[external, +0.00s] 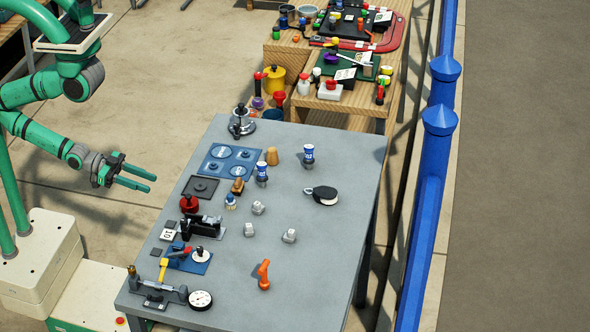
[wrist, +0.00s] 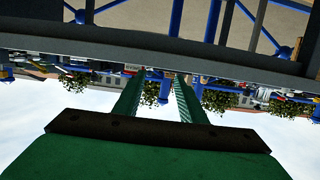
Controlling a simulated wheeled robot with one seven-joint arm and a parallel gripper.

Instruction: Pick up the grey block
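Several small light-grey blocks sit on the grey table (external: 335,240) in the external view: one near the middle (external: 258,208), one below it (external: 249,230), and one to the right (external: 289,236). I cannot tell which one the task names. My gripper (external: 151,183) is to the left of the table, apart from everything. Its two green fingers are spread with nothing between them. They also show spread in the wrist view (wrist: 158,74), where no grey block can be made out.
Around the blocks are an orange handle (external: 263,274), a black-and-white pulley (external: 323,195), blue-and-white bottles (external: 308,155) and a black fixture (external: 201,227). A round gauge (external: 201,300) lies at the front left. The table's right side is mostly clear. A blue railing (external: 428,210) stands beyond it.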

